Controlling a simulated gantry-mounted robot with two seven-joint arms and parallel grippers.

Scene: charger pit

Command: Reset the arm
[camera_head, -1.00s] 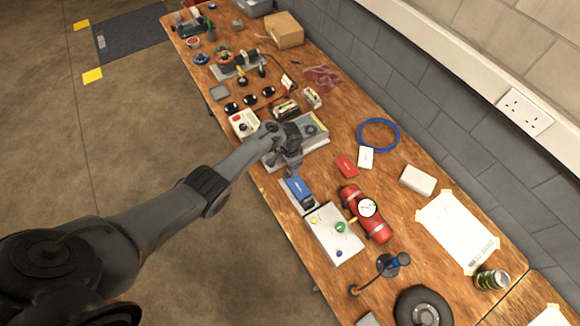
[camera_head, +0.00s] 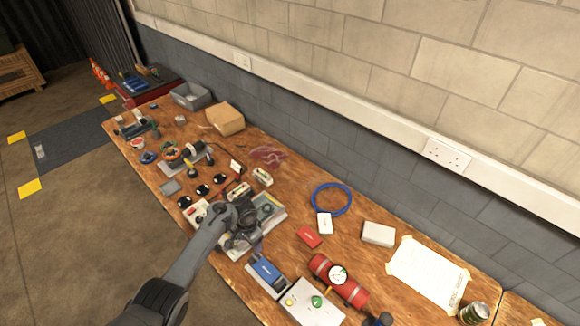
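My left arm (camera_head: 187,268) comes in from the bottom left and reaches over the near edge of the wooden bench. Its gripper (camera_head: 243,238) is over a grey device with a flat top (camera_head: 268,208). The dark wrist and the small picture hide the fingertips, so I cannot tell whether they are open or touch the device. My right arm and gripper are not in view.
Near the gripper are a blue-topped unit (camera_head: 267,269), a white box with coloured buttons (camera_head: 314,304), a red cylinder with a gauge (camera_head: 339,281) and a red card (camera_head: 309,237). A blue cable ring (camera_head: 331,199) lies behind. A block wall bounds the bench's far side.

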